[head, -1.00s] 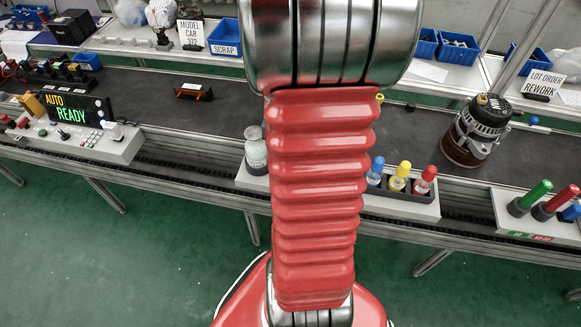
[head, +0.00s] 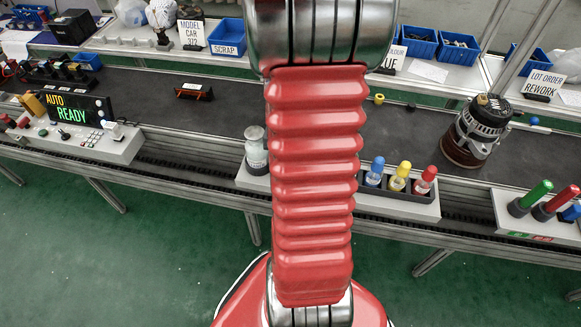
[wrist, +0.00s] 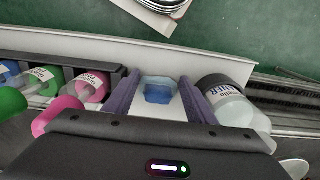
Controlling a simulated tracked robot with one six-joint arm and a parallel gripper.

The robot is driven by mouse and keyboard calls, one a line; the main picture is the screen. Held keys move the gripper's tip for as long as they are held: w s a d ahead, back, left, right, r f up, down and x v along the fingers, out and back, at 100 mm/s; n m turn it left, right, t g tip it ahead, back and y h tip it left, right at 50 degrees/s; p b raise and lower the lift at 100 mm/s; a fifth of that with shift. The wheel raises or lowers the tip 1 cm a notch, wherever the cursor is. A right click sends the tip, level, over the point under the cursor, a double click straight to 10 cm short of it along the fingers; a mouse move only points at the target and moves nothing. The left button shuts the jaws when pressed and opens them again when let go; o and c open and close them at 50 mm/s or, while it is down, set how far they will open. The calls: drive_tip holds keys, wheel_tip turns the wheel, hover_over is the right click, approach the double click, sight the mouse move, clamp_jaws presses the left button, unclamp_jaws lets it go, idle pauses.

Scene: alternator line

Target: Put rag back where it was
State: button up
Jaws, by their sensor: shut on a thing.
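The rag (wrist: 158,92) shows in the wrist view as a small folded blue cloth between the purple fingers of my gripper (wrist: 158,98). My gripper is shut on it, above the pale ledge between the bottles. I cannot tell whether the rag touches the ledge. In the head view my red arm hides both the gripper and the rag.
A white labelled cleaner bottle (wrist: 232,103) stands close beside one finger; it also shows in the head view (head: 256,152). Dropper bottles (head: 398,177) in a black rack stand on the other side. An alternator (head: 478,130) sits on the dark belt.

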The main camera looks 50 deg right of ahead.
drive_tip(key=o, duration=0.7)
wheel_tip(320, 180, up, 12)
drive_tip(key=shift+r, duration=0.15)
idle(0.9)
drive_tip(key=w+a+r+n+t, duration=0.1)
drive_tip(key=w+a+r+n, duration=0.15)
drive_tip(key=a, duration=0.25)
drive_tip(key=w+a+r+n+t+h, duration=0.1)
drive_tip(key=w+a+r+n, duration=0.15)
drive_tip(key=a, duration=0.25)
drive_tip(key=w+a+r+n+t, duration=0.1)
drive_tip(key=a+r+n, duration=0.15)
drive_tip(key=a, duration=0.25)
drive_tip(key=a+r+n+t, duration=0.1)
drive_tip(key=a+n, duration=0.1)
drive_tip(key=a, duration=0.2)
drive_tip(key=s+a+r+n, duration=0.1)
drive_tip(key=a+r+n, duration=0.1)
drive_tip(key=a, duration=0.3)
drive_tip(key=s+a+r+n+t+y, duration=0.1)
drive_tip(key=a+r+n, duration=0.1)
drive_tip(key=a, duration=0.3)
drive_tip(key=shift+s+r+t, duration=0.1)
drive_tip(key=shift+s+t, duration=0.1)
drive_tip(key=shift+t, duration=0.1)
